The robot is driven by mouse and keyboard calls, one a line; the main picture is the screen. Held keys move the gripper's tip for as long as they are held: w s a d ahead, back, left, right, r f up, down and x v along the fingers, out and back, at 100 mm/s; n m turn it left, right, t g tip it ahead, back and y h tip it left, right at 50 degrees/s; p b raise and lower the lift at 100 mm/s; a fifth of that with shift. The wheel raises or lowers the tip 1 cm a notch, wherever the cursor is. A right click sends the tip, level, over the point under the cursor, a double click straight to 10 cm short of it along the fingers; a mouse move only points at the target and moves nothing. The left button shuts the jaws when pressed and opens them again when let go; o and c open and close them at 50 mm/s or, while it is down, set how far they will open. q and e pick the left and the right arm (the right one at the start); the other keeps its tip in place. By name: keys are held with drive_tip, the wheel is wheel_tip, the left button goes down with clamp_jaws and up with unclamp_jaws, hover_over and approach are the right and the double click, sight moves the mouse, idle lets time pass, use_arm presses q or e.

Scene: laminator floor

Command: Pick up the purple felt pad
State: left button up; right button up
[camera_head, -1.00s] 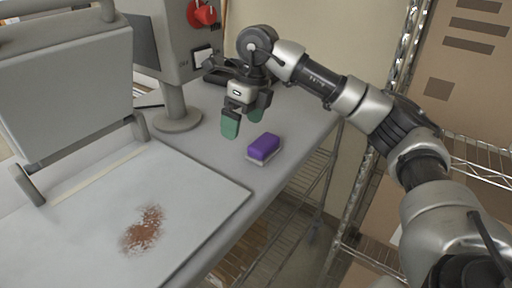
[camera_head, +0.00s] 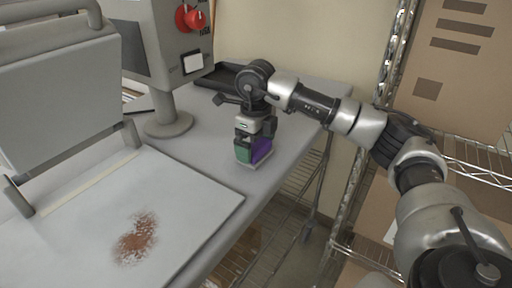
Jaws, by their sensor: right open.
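The purple felt pad (camera_head: 262,151) is a small block with a paler base, lying on the grey table near its right edge. My right gripper (camera_head: 252,153) points down over it, with its green-tipped fingers at the pad's height. The jaws are open, with one green fingertip in front of the pad's left part and hiding some of it. I cannot tell whether the fingers touch the pad. My left gripper is not in view.
A laminator with a raised lid (camera_head: 66,100) and a white bed with a brown powdery stain (camera_head: 135,238) fills the left. A control box with red knobs (camera_head: 190,17) stands on a post behind. A black tray (camera_head: 222,78) lies at the back. Wire shelving with boxes stands right.

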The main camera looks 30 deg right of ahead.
sight(256, 144)
drive_tip(key=shift+f, duration=0.55)
drive_tip(key=shift+c, duration=0.2)
drive_tip(key=c, duration=0.6)
drive_tip(key=shift+r, duration=0.15)
wheel_tip(256, 144, up, 4)
drive_tip(key=shift+b, duration=0.7)
drive_tip(key=s+d+r, duration=0.1)
drive_tip(key=s+d+r+b, duration=0.1)
drive_tip(key=s, duration=0.1)
drive_tip(key=shift+s+d, duration=0.15)
drive_tip(key=s+d+r+p, duration=0.1)
drive_tip(key=s+d+r, duration=0.3)
drive_tip(key=s, duration=0.2)
drive_tip(key=shift+s+r, duration=0.3)
drive_tip(key=shift+r, duration=0.1)
